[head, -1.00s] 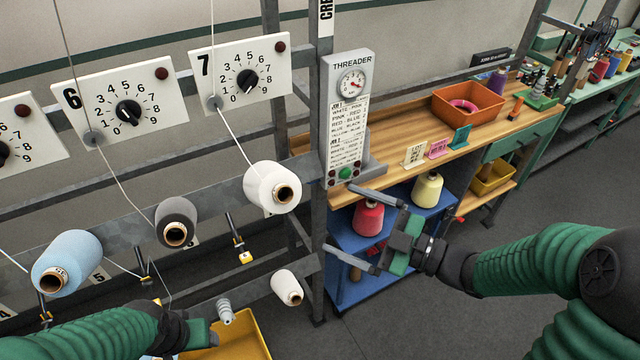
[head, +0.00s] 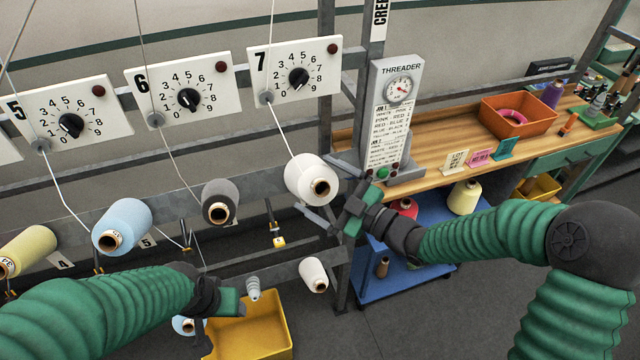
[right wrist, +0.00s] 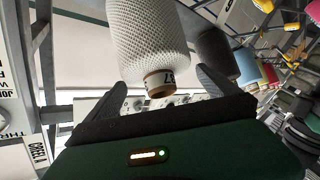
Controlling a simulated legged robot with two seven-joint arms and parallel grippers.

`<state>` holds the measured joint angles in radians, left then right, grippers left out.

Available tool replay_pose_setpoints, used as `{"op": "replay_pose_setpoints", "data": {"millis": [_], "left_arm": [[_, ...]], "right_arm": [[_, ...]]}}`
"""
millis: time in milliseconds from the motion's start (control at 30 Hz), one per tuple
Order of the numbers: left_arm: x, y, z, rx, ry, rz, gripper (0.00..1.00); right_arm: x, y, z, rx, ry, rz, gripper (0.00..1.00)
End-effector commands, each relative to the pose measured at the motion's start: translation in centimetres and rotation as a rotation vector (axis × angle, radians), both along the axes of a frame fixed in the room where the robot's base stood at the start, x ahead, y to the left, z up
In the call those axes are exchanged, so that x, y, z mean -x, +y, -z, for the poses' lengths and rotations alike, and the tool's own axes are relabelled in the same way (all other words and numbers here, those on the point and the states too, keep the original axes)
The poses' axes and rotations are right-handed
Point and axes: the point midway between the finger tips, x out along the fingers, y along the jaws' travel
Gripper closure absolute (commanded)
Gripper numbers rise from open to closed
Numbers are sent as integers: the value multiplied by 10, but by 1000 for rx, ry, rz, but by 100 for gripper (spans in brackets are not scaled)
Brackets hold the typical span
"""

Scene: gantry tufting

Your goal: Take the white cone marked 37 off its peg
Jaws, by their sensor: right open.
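The white cone (head: 308,180) sits on its peg below dial plate 7, its brown tube end facing out. A thread runs up from it. In the right wrist view the white cone (right wrist: 152,38) looms close, with what looks like 37 on its tube end. My right gripper (head: 331,193) is open, its grey fingers either side of the cone in the head view. In the wrist view the fingers of the right gripper (right wrist: 152,85) flank the tube end; contact cannot be told. My left gripper (head: 232,300) is low at left, its fingers unclear.
A dark grey cone (head: 220,202) and a light blue cone (head: 122,226) hang to the left. A smaller white cone (head: 313,274) is below. A yellow bin (head: 265,335) stands under the rack. The threader box (head: 396,115) and blue shelf (head: 400,285) are close on the right.

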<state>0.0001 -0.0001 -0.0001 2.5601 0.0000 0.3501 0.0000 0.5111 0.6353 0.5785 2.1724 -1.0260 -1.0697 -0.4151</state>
Motion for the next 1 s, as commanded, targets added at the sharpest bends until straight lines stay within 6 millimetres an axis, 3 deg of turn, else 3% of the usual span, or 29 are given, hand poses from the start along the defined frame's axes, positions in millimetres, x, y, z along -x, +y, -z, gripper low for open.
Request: {"op": "replay_pose_setpoints", "data": {"millis": [67,667,700,1000], "left_arm": [[0,0,0,0,0,0,42],[0,0,0,0,0,0,42],[0,0,0,0,0,0,42],[0,0,0,0,0,0,42]], "right_arm": [[0,0,0,1,1,1,0],[1,3,-1,1,-1,-4,77],[1,3,-1,-1,-1,-4,16],[1,2,0,1,0,-1,55]]}}
